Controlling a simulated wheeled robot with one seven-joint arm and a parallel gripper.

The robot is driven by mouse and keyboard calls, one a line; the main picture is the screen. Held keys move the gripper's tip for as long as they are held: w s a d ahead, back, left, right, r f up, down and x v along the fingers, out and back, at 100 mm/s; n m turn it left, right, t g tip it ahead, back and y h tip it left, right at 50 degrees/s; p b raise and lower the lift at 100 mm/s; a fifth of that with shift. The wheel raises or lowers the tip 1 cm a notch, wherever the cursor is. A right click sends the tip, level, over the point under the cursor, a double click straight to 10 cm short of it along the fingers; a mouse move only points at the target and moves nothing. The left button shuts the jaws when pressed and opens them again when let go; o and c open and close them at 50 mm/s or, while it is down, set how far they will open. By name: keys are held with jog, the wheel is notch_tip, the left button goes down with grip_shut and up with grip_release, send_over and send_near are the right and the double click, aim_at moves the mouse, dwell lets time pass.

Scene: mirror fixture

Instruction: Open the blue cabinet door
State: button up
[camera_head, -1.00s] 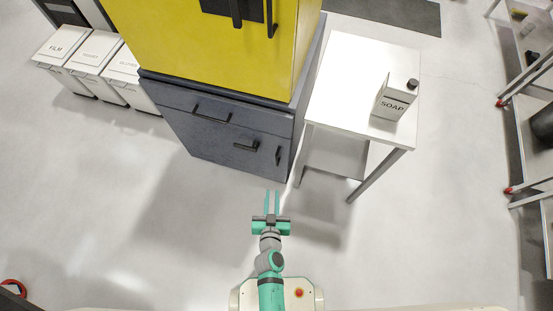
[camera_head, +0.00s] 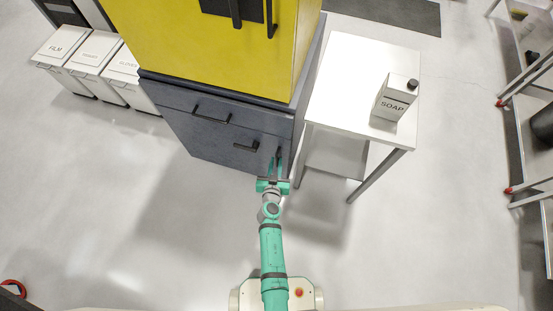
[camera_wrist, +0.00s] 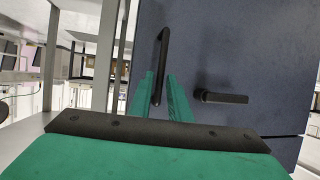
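The blue-grey cabinet (camera_head: 205,138) is the lower unit beneath a yellow one, and its front door panel looks closed. A dark upright bar handle (camera_wrist: 163,50) stands near the door's edge on the table side. A short dark handle (camera_head: 245,147) sits beside it and also shows in the wrist view (camera_wrist: 222,97). My gripper (camera_head: 276,160) is at the door front by the upright handle. In the wrist view its green fingers (camera_wrist: 161,80) lie on either side of the lower part of that handle, with gaps visible. Contact with the handle cannot be told.
A white table (camera_head: 345,80) with a soap container (camera_head: 394,98) stands close to the cabinet's right side. The yellow cabinet (camera_head: 190,50) rises above. A drawer handle (camera_head: 211,114) is higher on the blue front. White bins (camera_head: 88,58) stand left. The floor (camera_head: 150,220) in front is clear.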

jog(key=shift+x, duration=1.35)
grip_shut()
jog(key=shift+s, duration=0.1)
